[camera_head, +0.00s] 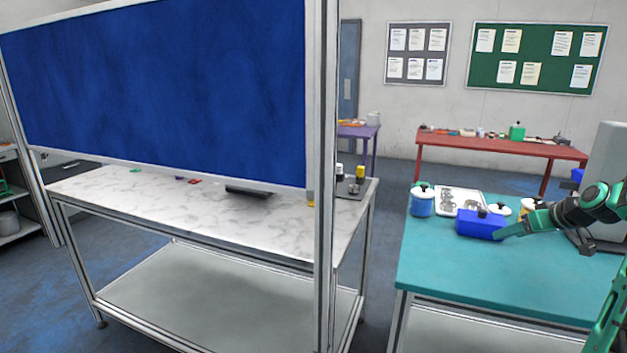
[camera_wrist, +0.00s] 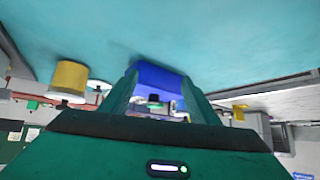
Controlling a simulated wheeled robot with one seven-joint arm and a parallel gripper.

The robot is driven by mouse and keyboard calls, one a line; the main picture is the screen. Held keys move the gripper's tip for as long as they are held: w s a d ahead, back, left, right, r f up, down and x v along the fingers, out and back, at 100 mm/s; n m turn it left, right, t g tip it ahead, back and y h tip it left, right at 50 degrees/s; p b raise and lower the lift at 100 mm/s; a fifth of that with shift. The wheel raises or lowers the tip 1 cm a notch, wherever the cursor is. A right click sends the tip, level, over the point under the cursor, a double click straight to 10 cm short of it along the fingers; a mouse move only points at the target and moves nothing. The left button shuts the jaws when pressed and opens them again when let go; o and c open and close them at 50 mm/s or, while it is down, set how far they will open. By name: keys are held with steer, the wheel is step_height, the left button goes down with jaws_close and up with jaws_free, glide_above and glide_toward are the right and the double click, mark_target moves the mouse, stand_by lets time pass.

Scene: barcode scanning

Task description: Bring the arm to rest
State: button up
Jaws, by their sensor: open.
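My gripper (camera_head: 502,232) is at the right of the head view, above the teal table, with its fingers pointing left toward a blue box (camera_head: 480,224). In the wrist view, which looks upside down, my gripper (camera_wrist: 160,80) has its two green fingers spread apart. The blue box (camera_wrist: 155,74) shows beyond and between the fingertips. Nothing is visibly held. I cannot tell whether the fingers touch the box. My arm (camera_head: 580,208) reaches in from the right edge.
The teal table (camera_head: 450,270) also bears a blue jar (camera_head: 421,204), a tray (camera_head: 442,210) of metal parts and yellow-sided jars. A grey block (camera_head: 612,150) stands at the right. A marble-topped bench (camera_head: 150,200) with a blue panel (camera_head: 160,85) fills the left. The teal table's front is clear.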

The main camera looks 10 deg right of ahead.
steer(key=s+a+g, duration=0.1)
steer(key=a, duration=0.2)
steer(key=s+a+g, duration=0.1)
steer(key=s+a, duration=0.1)
steer(key=a, duration=0.1)
steer(key=s+a+g, duration=0.1)
steer(key=a, duration=0.2)
steer(key=shift+s+a+m, duration=0.15)
steer(key=shift+a+m, duration=0.05)
steer(key=shift+m, duration=0.1)
steer(key=s+a+g, duration=0.1)
steer(key=s+a, duration=0.1)
steer(key=s+a+m, duration=0.1)
steer(key=s+a, duration=0.2)
steer(key=s+a+g, duration=0.1)
steer(key=s+a, duration=0.2)
steer(key=shift+r+m+g+h, duration=0.3)
steer(key=s+a+m+g, duration=0.1)
steer(key=s+a, duration=0.2)
steer(key=s, duration=0.3)
steer(key=s+a+m+g, duration=0.1)
steer(key=s+a, duration=0.2)
steer(key=s, duration=0.4)
steer(key=s+a+f+m+g, duration=0.1)
steer(key=s+a, duration=0.3)
steer(key=s, duration=0.2)
steer(key=shift+s+m+g, duration=0.3)
steer(key=shift+s+m, duration=0.05)
steer(key=shift+m, duration=0.05)
steer(key=shift+a, duration=0.1)
